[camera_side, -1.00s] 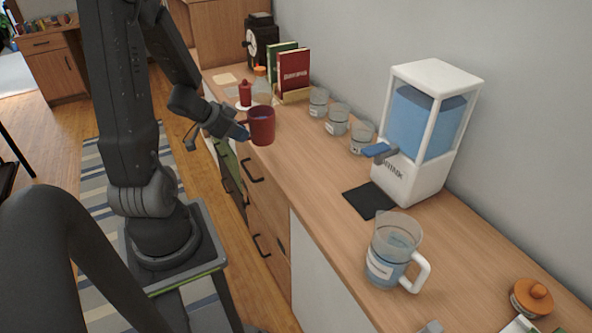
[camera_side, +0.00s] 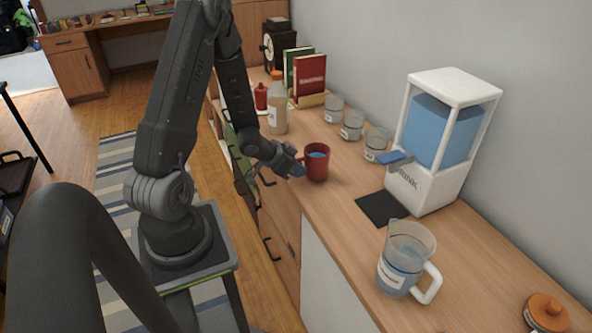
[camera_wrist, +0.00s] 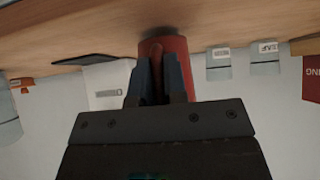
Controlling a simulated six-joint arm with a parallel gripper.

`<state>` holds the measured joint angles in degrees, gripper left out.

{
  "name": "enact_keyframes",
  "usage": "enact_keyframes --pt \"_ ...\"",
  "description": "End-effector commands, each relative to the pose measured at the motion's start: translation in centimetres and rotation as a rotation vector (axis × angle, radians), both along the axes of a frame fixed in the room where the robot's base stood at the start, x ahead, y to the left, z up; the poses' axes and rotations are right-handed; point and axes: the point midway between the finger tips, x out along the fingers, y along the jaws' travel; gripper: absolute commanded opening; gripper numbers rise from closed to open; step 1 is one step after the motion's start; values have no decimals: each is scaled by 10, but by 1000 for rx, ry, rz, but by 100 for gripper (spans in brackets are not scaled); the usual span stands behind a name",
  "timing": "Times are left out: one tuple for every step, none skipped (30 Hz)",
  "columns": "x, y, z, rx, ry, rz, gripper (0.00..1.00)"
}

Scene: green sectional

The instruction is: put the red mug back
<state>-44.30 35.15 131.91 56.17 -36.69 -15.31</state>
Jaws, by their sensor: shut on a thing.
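The red mug (camera_side: 318,165) is upright at the left edge of the wooden counter, with something blue visible inside it. My gripper (camera_side: 299,166) is at its left side, shut on the mug's handle. In the wrist view the red mug (camera_wrist: 177,48) fills the space just beyond the fingers, and my gripper (camera_wrist: 160,82) has its two dark fingers closed around the handle. Whether the mug's base touches the counter or hangs just above it, I cannot tell.
A white dispenser (camera_side: 433,189) with blue liquid stands to the right, a black mat (camera_side: 381,208) before it. A measuring jug (camera_side: 399,262) stands nearer. Several glass jars (camera_side: 351,126) line the wall.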

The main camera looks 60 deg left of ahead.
Motion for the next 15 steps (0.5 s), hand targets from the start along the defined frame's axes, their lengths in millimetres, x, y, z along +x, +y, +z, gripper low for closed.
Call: enact_keyframes --pt "0 0 -4 -1 -1 3 0" --pt "0 0 -6 0 -1 1 0" --pt "0 1 -7 1 -3 1 0" --pt "1 1 -7 1 -3 1 0" --pt "1 1 -8 1 -4 1 0" --pt "1 1 -7 2 -4 1 0" --pt "1 1 -7 2 -4 1 0" --pt "1 1 -7 2 -4 1 0" --pt "1 1 -7 2 -4 1 0" --pt "1 1 -7 2 -4 1 0" --pt "1 1 -7 2 -4 1 0" --pt "0 1 -8 1 -4 1 0" --pt "0 1 -9 1 -3 1 0" --pt "0 1 -10 1 -3 1 0" --pt "0 1 -11 1 -3 1 0"
